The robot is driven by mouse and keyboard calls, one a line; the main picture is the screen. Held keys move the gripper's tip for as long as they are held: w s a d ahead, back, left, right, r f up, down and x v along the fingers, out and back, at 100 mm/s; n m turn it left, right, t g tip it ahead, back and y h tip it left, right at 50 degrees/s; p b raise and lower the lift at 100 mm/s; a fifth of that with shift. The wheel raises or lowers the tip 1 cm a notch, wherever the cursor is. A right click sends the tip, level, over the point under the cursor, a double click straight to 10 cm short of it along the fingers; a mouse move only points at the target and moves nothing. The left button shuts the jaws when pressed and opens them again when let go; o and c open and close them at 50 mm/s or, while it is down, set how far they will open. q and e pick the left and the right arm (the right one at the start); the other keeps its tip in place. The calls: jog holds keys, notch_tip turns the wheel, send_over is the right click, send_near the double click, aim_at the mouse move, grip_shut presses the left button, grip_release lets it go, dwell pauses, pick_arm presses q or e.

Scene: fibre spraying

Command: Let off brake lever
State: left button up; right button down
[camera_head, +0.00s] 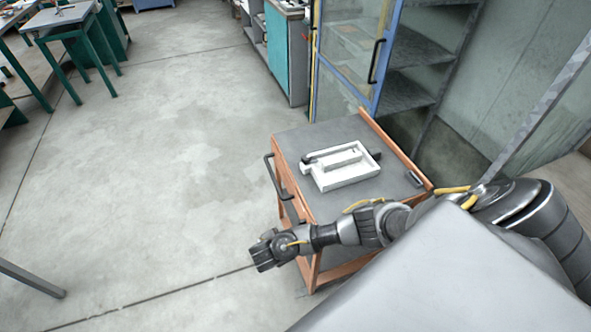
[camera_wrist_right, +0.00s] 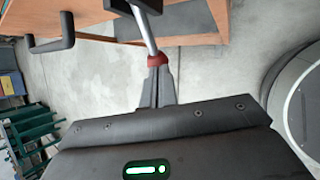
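A thin metal lever with a red grip (camera_wrist_right: 154,60), which looks like the brake lever, runs down from a dark part under the orange cart (camera_wrist_right: 200,40) in the right wrist view. My right gripper (camera_wrist_right: 158,72) has its fingers close together, with the tips at the red grip, so it appears shut on it. In the head view my right arm reaches across the front of the cart (camera_head: 297,137), and its dark hand (camera_head: 262,254) is just left of the cart's near corner. The fingertips and lever cannot be made out there. My left gripper is not in view.
A white tray (camera_head: 350,178) with a black-handled tool (camera_head: 333,153) lies on the cart top. The cart has a dark side handle (camera_head: 271,176). A blue-framed cabinet (camera_head: 384,65) stands behind. Floor to the left is clear; green-legged tables (camera_head: 75,35) stand far left.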

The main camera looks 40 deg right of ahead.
jog(key=p+v, duration=1.1)
jog(key=v, duration=0.3)
jog(key=shift+a+f, duration=0.2)
jog(key=shift+a, duration=0.2)
jog(key=shift+w, duration=0.15)
